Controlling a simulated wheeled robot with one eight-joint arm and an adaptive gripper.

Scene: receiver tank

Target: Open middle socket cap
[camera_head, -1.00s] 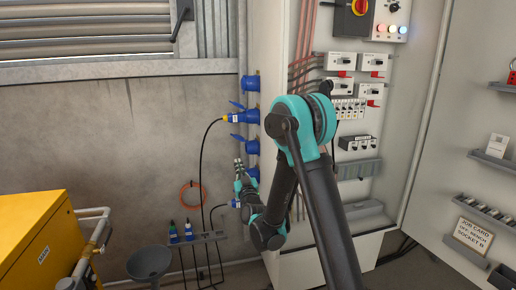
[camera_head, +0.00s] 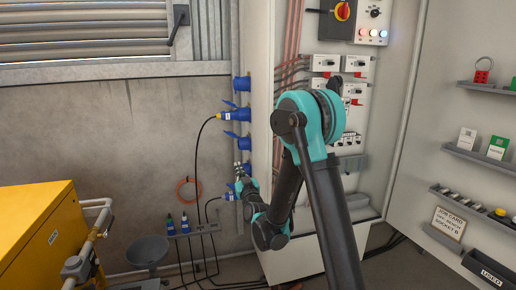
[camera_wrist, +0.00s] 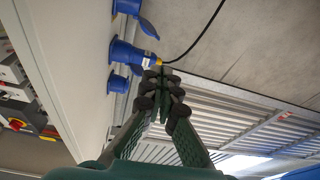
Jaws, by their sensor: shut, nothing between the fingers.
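Blue sockets run in a column down the cabinet's left side. The middle socket (camera_head: 242,143) has its blue cap (camera_head: 231,134) standing out to the left, tilted up from its top. In the wrist view the raised cap (camera_wrist: 148,28) shows beside a socket (camera_wrist: 127,7) at the top edge. My gripper (camera_head: 242,171) is below the middle socket, in front of the lower sockets, and partly hides them. In the wrist view its fingertips (camera_wrist: 165,82) are together and empty, apart from the cap in the picture.
The socket above holds a blue plug with a yellow ring (camera_head: 222,115) and a black cable. The plug also shows near my fingertips in the wrist view (camera_wrist: 154,61). The yellow machine (camera_head: 38,235) and the funnel (camera_head: 148,249) stand at the left. The wall left of the sockets is largely bare.

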